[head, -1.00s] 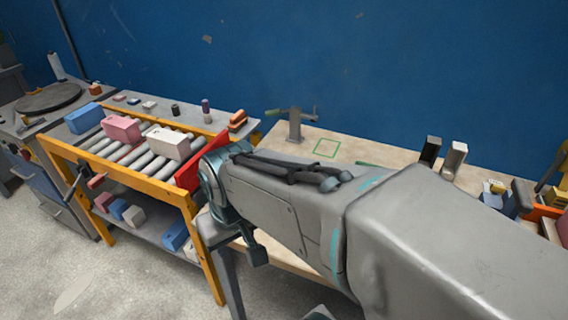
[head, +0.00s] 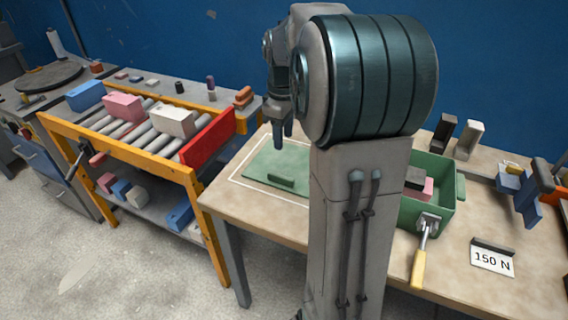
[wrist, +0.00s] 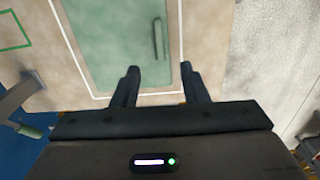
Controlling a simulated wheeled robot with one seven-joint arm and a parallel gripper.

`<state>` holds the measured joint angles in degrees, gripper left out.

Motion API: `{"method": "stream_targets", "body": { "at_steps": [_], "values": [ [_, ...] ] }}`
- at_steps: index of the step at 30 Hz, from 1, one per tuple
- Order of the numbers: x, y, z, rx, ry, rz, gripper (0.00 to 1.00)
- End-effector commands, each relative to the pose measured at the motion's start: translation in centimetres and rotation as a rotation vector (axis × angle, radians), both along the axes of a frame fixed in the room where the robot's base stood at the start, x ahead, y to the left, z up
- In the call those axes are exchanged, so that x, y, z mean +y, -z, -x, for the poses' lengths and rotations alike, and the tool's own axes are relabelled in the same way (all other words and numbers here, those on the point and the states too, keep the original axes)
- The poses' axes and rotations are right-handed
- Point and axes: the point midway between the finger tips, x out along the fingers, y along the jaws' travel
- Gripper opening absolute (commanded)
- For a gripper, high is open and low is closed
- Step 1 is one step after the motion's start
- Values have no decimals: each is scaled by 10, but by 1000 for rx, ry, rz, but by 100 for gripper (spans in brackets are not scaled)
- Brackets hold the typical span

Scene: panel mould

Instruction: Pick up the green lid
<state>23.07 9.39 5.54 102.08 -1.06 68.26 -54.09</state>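The green lid (head: 279,167) lies flat on the table inside a white outline in the head view, with a darker green bar handle on its near part. It also shows in the wrist view (wrist: 115,35), the handle toward its right side. My gripper (head: 284,140) is above the lid's far part in the head view, pointing down. In the wrist view my gripper (wrist: 160,72) has its two fingers apart with nothing between them. The handle lies beyond the fingertips there, not between them. My arm hides part of the lid's right side.
A green box (head: 432,180) with pink and dark blocks inside stands right of my arm, a yellow-handled clamp (head: 420,262) on its near wall. A "150 N" card (head: 492,259) lies at the right. A roller conveyor (head: 150,135) with a red end plate stands left.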

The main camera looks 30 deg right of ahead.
Motion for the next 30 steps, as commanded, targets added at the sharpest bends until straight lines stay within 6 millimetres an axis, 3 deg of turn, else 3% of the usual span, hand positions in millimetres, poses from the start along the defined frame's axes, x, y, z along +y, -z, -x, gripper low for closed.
{"method": "stream_targets", "body": {
  "at_steps": [5,13,22,30],
  "values": [
    [-6,20,-3,10,-20,-5,40],
    [-4,71,-3,9,-21,-4,40],
    [-2,96,-5,7,-21,-5,40],
    [4,134,-9,9,-19,-5,40]
  ]
}}
